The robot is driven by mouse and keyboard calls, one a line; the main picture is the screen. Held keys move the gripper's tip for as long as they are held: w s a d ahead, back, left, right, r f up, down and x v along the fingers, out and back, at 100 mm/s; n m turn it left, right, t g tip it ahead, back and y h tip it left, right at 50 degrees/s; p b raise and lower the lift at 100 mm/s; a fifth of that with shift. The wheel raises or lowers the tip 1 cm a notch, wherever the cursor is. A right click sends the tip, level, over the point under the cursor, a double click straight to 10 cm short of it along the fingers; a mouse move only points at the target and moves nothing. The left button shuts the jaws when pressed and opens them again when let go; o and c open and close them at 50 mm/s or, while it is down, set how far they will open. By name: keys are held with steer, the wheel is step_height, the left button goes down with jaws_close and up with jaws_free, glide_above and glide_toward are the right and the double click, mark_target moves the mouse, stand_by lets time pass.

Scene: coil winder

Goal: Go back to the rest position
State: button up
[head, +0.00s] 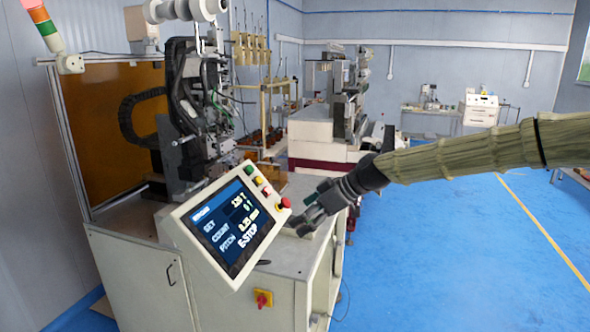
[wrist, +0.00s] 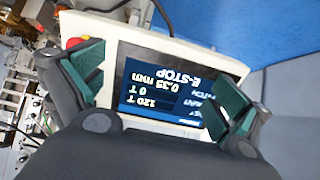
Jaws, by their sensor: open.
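My gripper (head: 308,213) is open and empty, just right of the coil winder's control panel (head: 178,226) in the head view. In the wrist view my gripper (wrist: 160,90) has its two green-padded fingers spread wide, with the panel (wrist: 215,57) beyond them, upside down. The screen (head: 233,228) reads SET 120 T, COUNT 0 T, PITCH 0.35 mm and E-STOP. A red mushroom button (head: 284,204) sits at the panel's upper right corner, close to my fingers. I cannot tell from the head view whether the fingers touch it.
The coil winder's cabinet (head: 140,290) stands at left, with a red and yellow switch (head: 263,299) on its front. Another machine (head: 325,135) stands behind. The blue floor (head: 440,270) at right is open. A signal tower (head: 45,30) is at upper left.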

steer(key=s+d+f+m+g+h+b, duration=0.1)
steer(key=s+f+m, duration=0.2)
steer(key=s+f, duration=0.7)
steer(key=s+f+m+h+b, duration=0.1)
steer(key=s+f+m, duration=0.15)
steer(key=f, duration=1.35)
steer(key=s+d+f+m+g+h+b, duration=0.15)
steer(key=s+f, duration=0.55)
steer(key=f, duration=0.7)
steer(key=s+d+f+m+h, duration=0.2)
steer(key=s+d+f+m, duration=0.3)
steer(key=s+f, duration=0.85)
steer(key=s+d+f+m+h+b, duration=0.1)
steer(key=s+d+h, duration=0.1)
steer(key=s+d, duration=0.4)
steer(key=s+d+f+m+h+b, duration=0.1)
steer(key=s+d, duration=0.5)
steer(key=s, duration=0.6)
steer(key=shift+s+d+f+m+h, duration=0.25)
steer(key=shift+d+f+m+h, duration=0.15)
steer(key=shift+m+h, duration=0.1)
steer(key=shift+g, duration=0.25)
